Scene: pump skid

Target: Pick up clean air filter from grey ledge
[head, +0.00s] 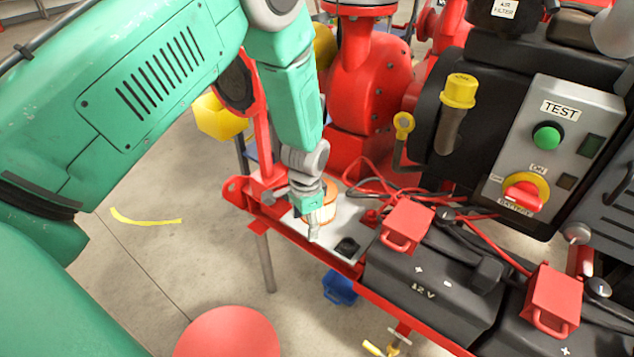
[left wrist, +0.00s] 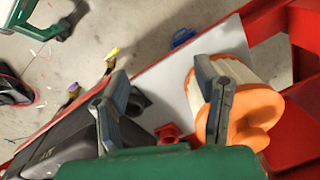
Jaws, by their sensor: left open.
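The clean air filter (left wrist: 262,118), with orange end caps and a pale pleated body, is on the grey ledge (left wrist: 162,92) at the right in the left wrist view. In the head view the filter (head: 328,192) is partly hidden behind my left gripper (head: 313,228). My left gripper is open, with nothing visible between its fingers. In the left wrist view one finger overlaps the filter's near side and the other is well to the left, near the black battery; I cannot tell whether the finger touches the filter. My right gripper is not in view.
Black batteries (head: 420,288) with red terminal covers (head: 407,225) stand right of the ledge. Red cables (head: 372,185) run behind it. A black cap (head: 347,247) is on the ledge. A red pump (head: 370,85) and a grey test panel (head: 560,125) rise behind. Open floor (head: 200,255) is left.

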